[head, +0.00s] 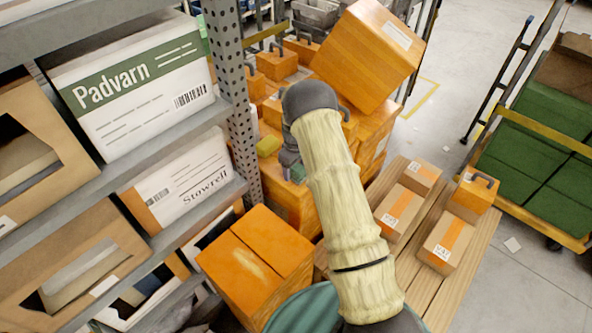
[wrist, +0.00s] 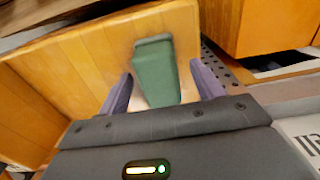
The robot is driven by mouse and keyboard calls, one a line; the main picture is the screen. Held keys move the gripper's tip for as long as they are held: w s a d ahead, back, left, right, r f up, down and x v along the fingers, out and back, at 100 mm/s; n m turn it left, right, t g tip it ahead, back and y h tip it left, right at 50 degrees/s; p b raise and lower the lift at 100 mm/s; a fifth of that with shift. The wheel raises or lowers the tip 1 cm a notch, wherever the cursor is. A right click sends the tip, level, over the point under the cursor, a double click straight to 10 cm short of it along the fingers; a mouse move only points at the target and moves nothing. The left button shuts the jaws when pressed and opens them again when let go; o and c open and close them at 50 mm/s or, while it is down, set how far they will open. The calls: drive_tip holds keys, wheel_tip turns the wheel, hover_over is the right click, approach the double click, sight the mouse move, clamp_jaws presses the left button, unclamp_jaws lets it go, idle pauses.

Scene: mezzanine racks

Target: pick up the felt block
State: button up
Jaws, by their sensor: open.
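A green block (wrist: 155,75), which I take to be the felt block, rests on an orange-brown wooden surface in the wrist view. It shows between the two purple fingers of my gripper (wrist: 162,80), which are open and apart on either side of it. Whether the fingers reach down beside it or are still above it, I cannot tell. In the head view my gripper (head: 292,172) is small and partly hidden by my arm, low among the orange boxes. A yellowish piece (head: 268,146) shows just left of it; I cannot tell whether that is the same block.
A perforated rack post (head: 232,75) and shelves with a Padvarn box (head: 130,80) and a Stowrell box (head: 180,180) stand close on the left. A tilted orange box (head: 370,55) rises behind. Cartons on a pallet (head: 480,262) lie right. Floor is open at upper right.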

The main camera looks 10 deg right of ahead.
idle(0.5)
drive_tip(key=c, duration=1.1)
wheel_tip(320, 180, up, 10)
drive_tip(key=shift+r+b, duration=0.1)
drive_tip(key=shift+b, duration=0.95)
drive_tip(key=shift+o, duration=1.1)
drive_tip(key=shift+c, duration=0.5)
